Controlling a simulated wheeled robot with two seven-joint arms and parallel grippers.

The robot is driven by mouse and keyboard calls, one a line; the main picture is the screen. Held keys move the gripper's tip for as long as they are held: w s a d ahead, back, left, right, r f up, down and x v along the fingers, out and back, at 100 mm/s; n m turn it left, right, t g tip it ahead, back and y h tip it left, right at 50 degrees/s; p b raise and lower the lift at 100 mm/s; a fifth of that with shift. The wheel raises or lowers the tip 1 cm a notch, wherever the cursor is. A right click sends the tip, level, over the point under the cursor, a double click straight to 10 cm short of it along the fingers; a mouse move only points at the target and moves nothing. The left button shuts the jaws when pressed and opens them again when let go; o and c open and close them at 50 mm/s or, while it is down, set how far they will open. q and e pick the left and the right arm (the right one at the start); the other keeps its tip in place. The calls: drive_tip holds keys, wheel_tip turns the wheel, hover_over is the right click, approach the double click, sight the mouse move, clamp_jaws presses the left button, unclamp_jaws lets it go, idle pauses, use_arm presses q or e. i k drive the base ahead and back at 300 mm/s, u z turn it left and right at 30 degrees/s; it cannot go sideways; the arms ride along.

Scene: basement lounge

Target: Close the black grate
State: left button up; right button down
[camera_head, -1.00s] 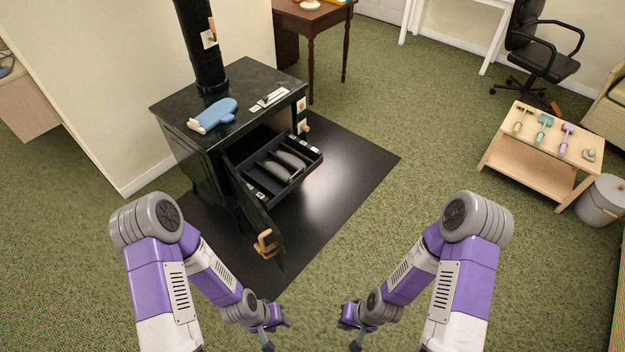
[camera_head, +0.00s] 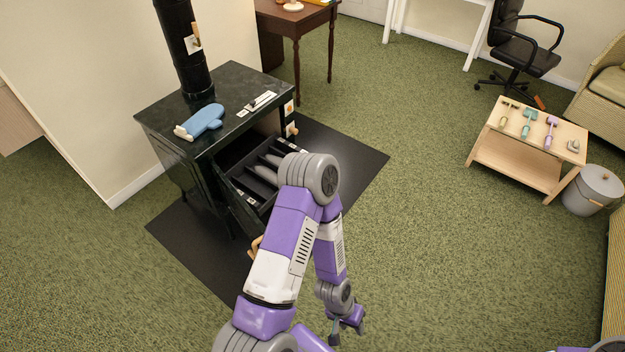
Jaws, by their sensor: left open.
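The black stove (camera_head: 235,92) stands against the wall at the left, its hinged front door (camera_head: 237,210) swung open. The black grate (camera_head: 256,186), a divided tray with grey logs, sticks out of the stove's front. My left arm hides its right part. The door's wooden handle (camera_head: 256,245) is partly hidden behind that arm. My left gripper (camera_head: 348,333) is open and empty, low at the bottom centre, in front and to the right of the stove, apart from grate and door. My right gripper is out of view; only a bit of that arm shows at the bottom right.
A black floor mat (camera_head: 350,160) lies under the stove. A blue oven mitt (camera_head: 207,120) lies on the stove top. A low wooden table (camera_head: 515,165) with small tools and a grey bin (camera_head: 592,190) stand at the right. Green carpet between is clear.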

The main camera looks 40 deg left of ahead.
sight(255, 177)
drive_tip(key=i, duration=1.3)
drive_tip(key=u, duration=3.6)
drive_tip(key=i, duration=0.45)
drive_tip(key=u, duration=0.1)
